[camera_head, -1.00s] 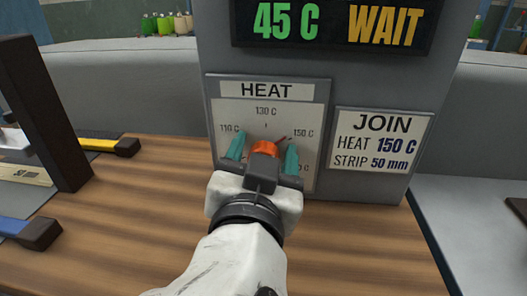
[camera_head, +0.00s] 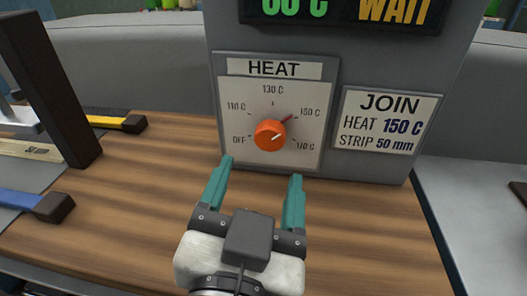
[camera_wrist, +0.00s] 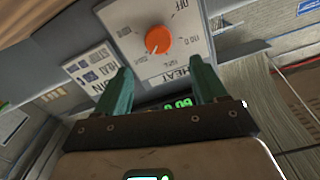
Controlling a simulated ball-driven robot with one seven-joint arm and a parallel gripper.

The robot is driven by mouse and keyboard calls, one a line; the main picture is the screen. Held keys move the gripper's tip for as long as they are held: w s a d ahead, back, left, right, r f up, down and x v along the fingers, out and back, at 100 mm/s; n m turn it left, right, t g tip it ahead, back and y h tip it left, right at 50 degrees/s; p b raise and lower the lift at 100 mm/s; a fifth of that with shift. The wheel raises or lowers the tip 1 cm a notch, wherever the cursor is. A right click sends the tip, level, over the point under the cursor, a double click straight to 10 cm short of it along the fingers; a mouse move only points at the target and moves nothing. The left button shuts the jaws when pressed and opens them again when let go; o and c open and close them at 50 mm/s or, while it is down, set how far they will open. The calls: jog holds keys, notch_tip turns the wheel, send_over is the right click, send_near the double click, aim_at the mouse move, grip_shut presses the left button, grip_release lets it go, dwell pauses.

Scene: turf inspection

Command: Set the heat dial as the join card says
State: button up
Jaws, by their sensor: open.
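The heat dial's orange knob (camera_head: 270,136) sits on a pale plate (camera_head: 236,92) marked OFF, 110 C, 130 C, 150 C and 170 C. Its red pointer is turned to the upper right, at the 150 C mark. The join card (camera_head: 388,122) reads "HEAT 150 C, STRIP 50 mm". My gripper (camera_head: 261,169) is open and empty, its two teal fingers apart below and in front of the dial, not touching the knob. In the wrist view the knob (camera_wrist: 158,40) appears beyond the open fingers.
The display (camera_head: 340,10) above the dial shows green digits, partly cut off, and WAIT. A dark post (camera_head: 45,90) stands at the left, with yellow-handled (camera_head: 120,123) and blue-handled (camera_head: 38,205) pieces near it. The wooden bench (camera_head: 140,190) is clear in front.

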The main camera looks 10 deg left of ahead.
aim_at(268, 139)
jog(key=shift+s, duration=0.5)
jog(key=shift+r, duration=0.1)
jog(key=w+n+p, duration=0.2)
jog(key=w+p, duration=0.1)
jog(key=p, duration=0.2)
jog(key=w+n+p, duration=0.3)
jog(key=w+p, duration=0.1)
jog(key=p, duration=0.1)
jog(key=w+n+p, duration=0.2)
jog(key=w+p, duration=0.1)
jog(key=p, duration=0.2)
jog(key=shift+w+f, duration=0.25)
jog(key=c, duration=1)
jog(key=shift+d+f+b, duration=0.1)
jog(key=shift+b, duration=0.35)
